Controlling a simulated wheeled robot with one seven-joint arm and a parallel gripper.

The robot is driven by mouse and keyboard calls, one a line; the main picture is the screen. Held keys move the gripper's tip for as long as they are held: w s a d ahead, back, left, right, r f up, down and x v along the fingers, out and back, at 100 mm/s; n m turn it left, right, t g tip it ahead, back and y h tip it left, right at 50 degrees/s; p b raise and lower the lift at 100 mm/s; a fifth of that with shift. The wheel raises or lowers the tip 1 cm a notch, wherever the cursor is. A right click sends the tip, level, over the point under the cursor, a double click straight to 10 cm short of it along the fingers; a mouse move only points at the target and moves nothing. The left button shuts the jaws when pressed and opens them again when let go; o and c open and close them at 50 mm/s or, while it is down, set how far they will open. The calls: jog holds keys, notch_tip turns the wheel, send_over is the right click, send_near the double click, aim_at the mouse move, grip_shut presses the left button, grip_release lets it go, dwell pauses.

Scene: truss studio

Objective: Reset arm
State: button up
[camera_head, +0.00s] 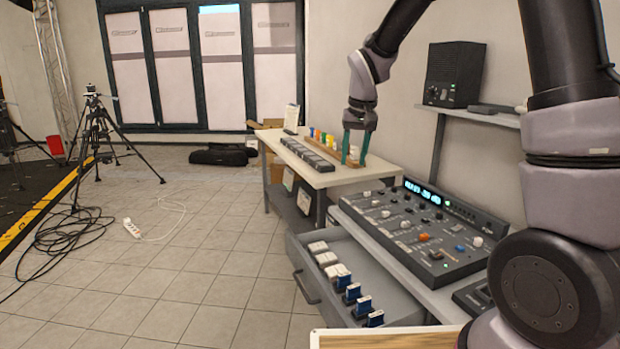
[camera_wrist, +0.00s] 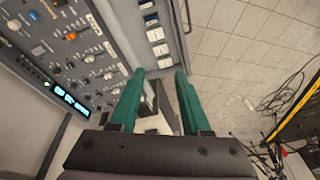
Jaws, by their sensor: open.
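My gripper (camera_head: 357,148) has two green fingers that point down. In the head view it hangs over the right part of the white worktable (camera_head: 338,178), close to a wooden strip with coloured pieces. In the wrist view my gripper (camera_wrist: 160,80) is open, with a clear gap between the fingers and nothing held. My arm reaches in from the right side of the head view and bends down to the gripper. Whether the fingertips touch anything on the table cannot be told.
A mixing console (camera_head: 425,230) stands at the right, above an open drawer (camera_head: 375,285) with white and blue-and-white pieces. A black speaker (camera_head: 454,75) sits on a wall shelf. A tripod (camera_head: 97,135) and loose cables (camera_head: 70,235) are at the left.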

jog(key=s+d+r+m+t, duration=0.2)
jog(key=s+d+r, duration=0.7)
jog(key=s+r, duration=0.15)
jog(key=s+d+r+m+t+y, duration=0.1)
jog(key=s+d+r, duration=0.3)
jog(key=s, duration=0.9)
jog(key=shift+s+d+m+t, duration=0.2)
jog(key=shift+s+m+t, duration=0.15)
jog(key=shift+m+t, duration=0.35)
